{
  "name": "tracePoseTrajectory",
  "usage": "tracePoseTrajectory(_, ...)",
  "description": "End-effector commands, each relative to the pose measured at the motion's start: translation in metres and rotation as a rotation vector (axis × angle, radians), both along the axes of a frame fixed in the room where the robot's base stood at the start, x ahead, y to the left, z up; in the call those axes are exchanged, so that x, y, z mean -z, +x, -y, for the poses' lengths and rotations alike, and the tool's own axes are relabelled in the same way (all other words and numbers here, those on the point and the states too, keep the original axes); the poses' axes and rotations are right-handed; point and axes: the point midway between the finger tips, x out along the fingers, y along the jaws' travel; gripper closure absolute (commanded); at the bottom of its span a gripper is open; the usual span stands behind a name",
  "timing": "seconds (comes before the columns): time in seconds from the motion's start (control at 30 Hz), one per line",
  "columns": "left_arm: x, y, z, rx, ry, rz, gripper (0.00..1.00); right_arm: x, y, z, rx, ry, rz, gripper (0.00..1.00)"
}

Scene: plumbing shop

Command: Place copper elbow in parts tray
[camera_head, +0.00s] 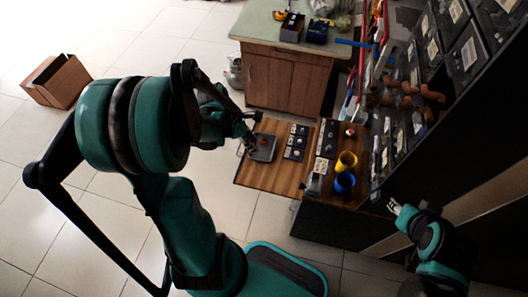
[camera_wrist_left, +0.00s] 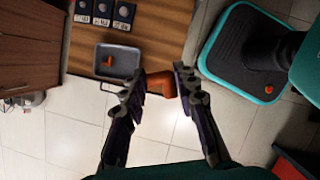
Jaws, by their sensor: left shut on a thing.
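A copper elbow (camera_wrist_left: 160,84) is held between the fingertips of my left gripper (camera_wrist_left: 158,86) in the left wrist view. In the head view my left gripper (camera_head: 250,133) is near the grey parts tray (camera_head: 263,156), and its arm partly hides what it holds. In the left wrist view the tray (camera_wrist_left: 135,64) lies just left of the held elbow, with a small orange-brown piece (camera_wrist_left: 107,62) inside. The held elbow appears beside the tray's edge; its height is unclear. My right gripper (camera_head: 396,207) is at the lower right, too small to read.
The wooden worktop (camera_head: 262,179) carries several black labelled boxes (camera_head: 296,142), a yellow cup (camera_head: 346,161) and a blue cup (camera_head: 344,182) right of the tray. A dark shelf rack (camera_head: 450,90) stands at the right. A cardboard box (camera_head: 57,80) is on the floor.

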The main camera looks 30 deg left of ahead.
Motion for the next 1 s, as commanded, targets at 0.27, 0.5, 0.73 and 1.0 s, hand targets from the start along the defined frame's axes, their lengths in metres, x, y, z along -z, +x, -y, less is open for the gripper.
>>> tracePoseTrajectory(0.27, 0.106, 0.061, 0.044, -0.017, -0.006, 0.007, 0.9, 0.019, 0.0, 0.0, 0.0, 0.0, 0.0, 0.6)
tracePoseTrajectory(0.5, 0.148, 0.075, 0.065, -0.03, -0.011, 0.01, 0.9, 0.025, 0.0, 0.0, 0.0, 0.0, 0.0, 0.6)
tracePoseTrajectory(0.73, 0.176, 0.092, 0.036, -0.037, -0.012, 0.01, 0.9, 0.039, 0.0, 0.0, 0.0, 0.0, 0.0, 0.6)
tracePoseTrajectory(1.0, 0.212, 0.119, -0.019, -0.035, -0.011, 0.01, 0.9, 0.06, 0.0, 0.0, 0.0, 0.0, 0.0, 0.6)
